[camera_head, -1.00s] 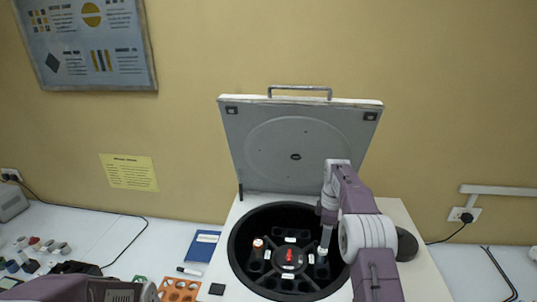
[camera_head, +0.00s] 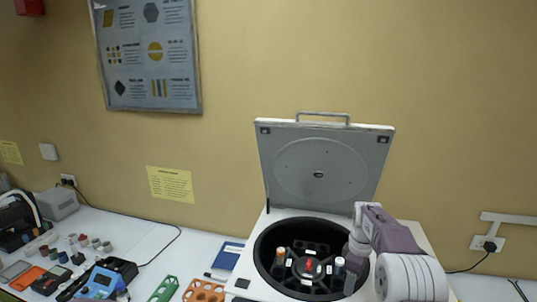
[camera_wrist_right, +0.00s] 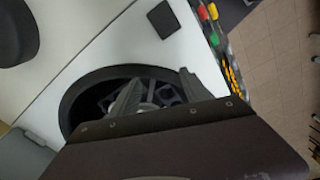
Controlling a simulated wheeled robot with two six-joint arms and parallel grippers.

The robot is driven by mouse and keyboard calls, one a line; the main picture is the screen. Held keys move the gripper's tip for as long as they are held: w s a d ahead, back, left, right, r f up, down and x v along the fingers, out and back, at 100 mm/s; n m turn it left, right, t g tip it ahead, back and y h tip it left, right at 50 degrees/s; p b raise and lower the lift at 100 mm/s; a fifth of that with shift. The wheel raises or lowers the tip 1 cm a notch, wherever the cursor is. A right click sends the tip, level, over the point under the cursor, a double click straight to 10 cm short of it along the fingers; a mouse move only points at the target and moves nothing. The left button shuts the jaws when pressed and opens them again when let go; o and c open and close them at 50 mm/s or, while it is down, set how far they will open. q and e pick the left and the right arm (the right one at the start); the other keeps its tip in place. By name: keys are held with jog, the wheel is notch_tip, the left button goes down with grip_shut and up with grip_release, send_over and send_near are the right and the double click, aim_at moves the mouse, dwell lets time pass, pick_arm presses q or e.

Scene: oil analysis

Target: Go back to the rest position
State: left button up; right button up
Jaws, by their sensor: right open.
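My right gripper (camera_head: 350,278) is over the right side of the open centrifuge (camera_head: 262,292), beside a white-capped tube (camera_head: 339,266). Whether it touches that tube is hard to tell. In the right wrist view the two fingers (camera_wrist_right: 160,92) are spread with nothing held between them, over the dark bowl (camera_wrist_right: 72,105). A second tube (camera_head: 280,257) with an orange-and-white top stands in the rotor's left side. The red rotor knob (camera_head: 309,265) is in the middle. My left gripper is not in view.
The raised grey lid (camera_head: 325,165) stands behind the bowl. To the left are a blue book (camera_head: 226,257), an orange rack (camera_head: 203,292), a green rack (camera_head: 163,289) and a blue device (camera_head: 100,283). Several small caps lie farther left. The wall is close behind.

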jog(key=s+a+m, duration=0.1)
jog(key=s, duration=0.2)
jog(key=s+a+m, duration=0.1)
jog(key=s+m, duration=0.1)
jog(key=s, duration=0.1)
jog(key=s+a+m+t, duration=0.1)
jog(key=s+a, duration=0.1)
jog(key=s, duration=0.1)
jog(key=shift+r+m, duration=0.25)
jog(key=shift+m, duration=0.15)
jog(key=s+a+f+m+t, duration=0.1)
jog(key=s+m, duration=0.2)
jog(key=s, duration=0.4)
jog(key=s+a+f+m, duration=0.2)
jog(key=s+m, duration=0.1)
jog(key=s, duration=0.4)
pick_arm(q)
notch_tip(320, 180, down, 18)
jog(key=b, duration=1.8)
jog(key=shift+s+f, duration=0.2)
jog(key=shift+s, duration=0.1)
pick_arm(e)
jog(key=s+f, duration=0.1)
jog(key=f, duration=0.8)
jog(key=s+f+g, duration=0.1)
jog(key=s+f, duration=0.1)
jog(key=f, duration=0.8)
jog(key=shift+s+a+f, duration=0.2)
jog(key=shift+s+a, duration=0.05)
jog(key=shift+a, duration=0.15)
